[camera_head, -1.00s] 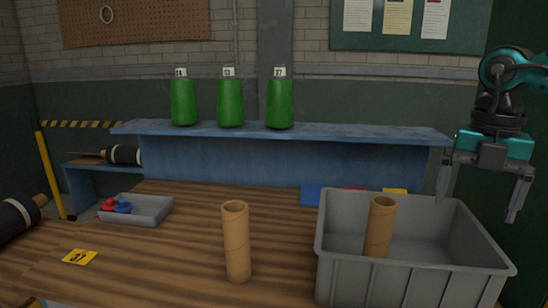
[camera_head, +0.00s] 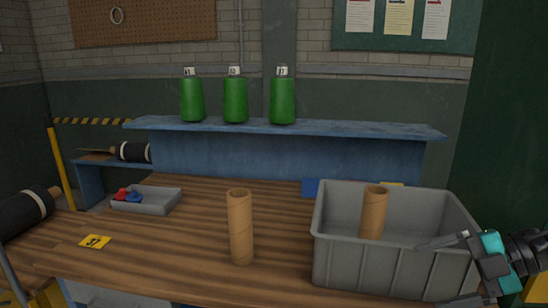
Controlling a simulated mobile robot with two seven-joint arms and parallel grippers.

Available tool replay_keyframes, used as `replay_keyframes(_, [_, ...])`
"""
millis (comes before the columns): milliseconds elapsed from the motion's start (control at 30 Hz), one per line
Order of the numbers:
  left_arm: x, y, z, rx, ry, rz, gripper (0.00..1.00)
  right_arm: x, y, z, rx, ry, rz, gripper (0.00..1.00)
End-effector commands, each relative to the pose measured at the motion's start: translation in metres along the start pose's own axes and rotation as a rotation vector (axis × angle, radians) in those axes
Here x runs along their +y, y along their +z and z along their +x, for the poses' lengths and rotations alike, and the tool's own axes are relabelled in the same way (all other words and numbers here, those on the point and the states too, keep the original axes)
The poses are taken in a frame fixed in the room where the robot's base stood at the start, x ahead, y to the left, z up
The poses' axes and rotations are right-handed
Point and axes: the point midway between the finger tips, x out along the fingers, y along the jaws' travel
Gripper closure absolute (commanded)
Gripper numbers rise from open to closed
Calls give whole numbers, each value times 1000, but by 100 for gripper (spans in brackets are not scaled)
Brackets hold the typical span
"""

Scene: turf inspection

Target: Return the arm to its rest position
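My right gripper (camera_head: 432,274) is at the lower right, in front of the right part of the grey bin. Its two fingers are apart with nothing between them, and they point left. The arm behind it comes in from the right edge and is mostly out of view. My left gripper is not in view.
A grey bin (camera_head: 340,262) on the wooden table (camera_head: 180,240) holds an upright cardboard tube (camera_head: 373,212). Another cardboard tube (camera_head: 240,228) stands left of the bin. A small grey tray (camera_head: 160,202) holds red and blue pieces. Three green bottles (camera_head: 235,100) stand on the blue shelf (camera_head: 300,128).

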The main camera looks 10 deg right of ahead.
Motion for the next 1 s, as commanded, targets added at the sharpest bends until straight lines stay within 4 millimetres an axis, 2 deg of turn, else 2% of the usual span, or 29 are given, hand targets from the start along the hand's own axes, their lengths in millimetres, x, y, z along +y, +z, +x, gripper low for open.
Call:
replay_keyframes(33, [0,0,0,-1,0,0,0,-11,3,10,7,104,58,4])
replay_keyframes(200, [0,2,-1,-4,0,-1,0,-44,18,37,-39,402,252,4])
replay_keyframes(367, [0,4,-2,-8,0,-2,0,-85,28,65,-137,615,479,4])
replay_keyframes(500, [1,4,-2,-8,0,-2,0,-129,28,97,-241,731,710,4])
replay_keyframes(667, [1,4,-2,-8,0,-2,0,-181,9,144,-351,771,998,4])
replay_keyframes(800, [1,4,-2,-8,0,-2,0,-216,-20,186,-411,736,1219,4])
replay_keyframes(900, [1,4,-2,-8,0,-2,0,-229,-41,209,-427,698,1329,4])
replay_keyframes(1000, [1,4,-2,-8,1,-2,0,-236,-55,223,-432,669,1391,4])
